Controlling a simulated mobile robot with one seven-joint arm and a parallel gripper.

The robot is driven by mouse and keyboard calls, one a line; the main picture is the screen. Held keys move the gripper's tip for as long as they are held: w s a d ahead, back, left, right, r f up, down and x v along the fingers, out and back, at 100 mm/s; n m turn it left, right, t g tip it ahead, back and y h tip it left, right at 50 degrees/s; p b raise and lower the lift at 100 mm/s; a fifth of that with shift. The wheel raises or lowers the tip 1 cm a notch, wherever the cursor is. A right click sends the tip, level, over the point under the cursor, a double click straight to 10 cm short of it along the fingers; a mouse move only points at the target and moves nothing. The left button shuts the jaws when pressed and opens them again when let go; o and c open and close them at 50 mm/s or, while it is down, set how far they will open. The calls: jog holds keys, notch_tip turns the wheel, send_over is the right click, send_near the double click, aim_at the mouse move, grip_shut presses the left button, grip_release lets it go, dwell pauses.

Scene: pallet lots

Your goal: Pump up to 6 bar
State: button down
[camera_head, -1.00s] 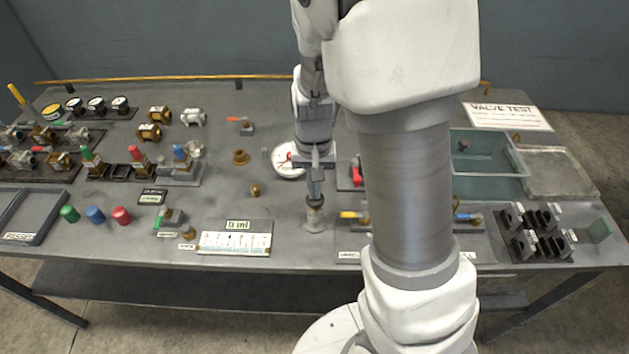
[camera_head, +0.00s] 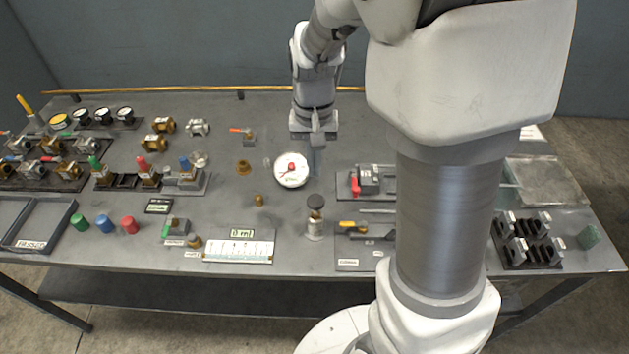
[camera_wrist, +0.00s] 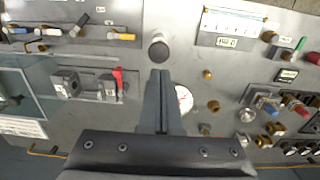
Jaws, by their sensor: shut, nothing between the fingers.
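The hand pump (camera_head: 314,226) is a pale metal cylinder with a dark round knob on top, standing upright near the front of the bench. Its knob (camera_wrist: 158,48) shows in the wrist view just beyond my fingertips. A round white gauge (camera_head: 291,169) with a red mark lies behind and left of the pump; it also shows in the wrist view (camera_wrist: 184,98), partly behind my fingers. Its reading is too small to tell. My gripper (camera_head: 318,168) is shut and empty, above the bench behind the pump and right of the gauge, apart from the knob.
A red-handled valve fixture (camera_head: 370,181) and a yellow-handled one (camera_head: 352,226) stand right of the pump. A white scale panel (camera_head: 238,247) lies to the left. Valves, coloured caps and a tray (camera_head: 35,222) fill the left side. My arm hides part of the right side.

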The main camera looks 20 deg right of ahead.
jog(key=shift+r, duration=1.45)
